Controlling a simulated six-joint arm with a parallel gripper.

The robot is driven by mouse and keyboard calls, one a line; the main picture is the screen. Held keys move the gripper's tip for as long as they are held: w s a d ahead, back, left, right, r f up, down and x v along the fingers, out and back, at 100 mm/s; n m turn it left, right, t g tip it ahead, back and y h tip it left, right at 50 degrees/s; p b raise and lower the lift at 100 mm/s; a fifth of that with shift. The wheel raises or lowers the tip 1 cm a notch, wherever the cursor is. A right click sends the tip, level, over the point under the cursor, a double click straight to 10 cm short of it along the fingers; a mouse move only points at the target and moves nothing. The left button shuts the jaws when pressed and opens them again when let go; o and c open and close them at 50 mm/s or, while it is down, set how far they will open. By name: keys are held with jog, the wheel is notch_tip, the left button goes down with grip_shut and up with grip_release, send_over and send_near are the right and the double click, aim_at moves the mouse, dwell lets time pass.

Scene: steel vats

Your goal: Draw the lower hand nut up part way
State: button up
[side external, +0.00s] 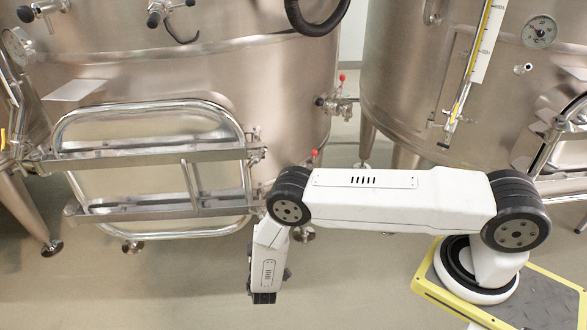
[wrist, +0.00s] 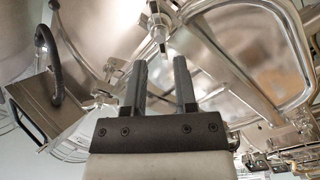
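The left vat's door (side external: 150,130) is a rounded rectangular steel hatch with an upper bar (side external: 150,158) and a lower bar (side external: 130,212) across it. In the side view the right end of the lower bar is beside my arm, and I cannot make out a hand nut there. In the wrist view a small pronged metal fitting (wrist: 158,22), looking like a hand nut, shows beyond my fingertips. My gripper (wrist: 162,68) is open with nothing between its two dark fingers. The fitting appears apart from them. My fingers are not clear in the side view.
A second vat (side external: 430,90) stands at the right, with a sight glass (side external: 480,50) and a dial gauge (side external: 538,32). A red-tipped valve (side external: 340,103) sits between the vats. The floor (side external: 150,290) in front of the left vat is clear.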

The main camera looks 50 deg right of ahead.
jog(key=shift+v, duration=1.05)
jog(key=shift+d+r, duration=0.1)
jog(key=s+d+r+m+g+y, duration=0.1)
jog(key=s+d+r+g, duration=0.3)
jog(key=r+g, duration=0.2)
jog(key=s+d+r+g+y, duration=0.1)
jog(key=s+d+r+g, duration=0.25)
jog(key=r+g, duration=0.3)
jog(key=s+a+r+t+y, duration=0.2)
jog(key=s+a+r+y, duration=0.1)
jog(key=s+r+y, duration=0.7)
jog(key=shift+s+a+r+n+y, duration=0.25)
jog(key=shift+s+r+n+y, duration=0.25)
jog(key=shift+r, duration=1.1)
jog(key=shift+s+f, duration=0.1)
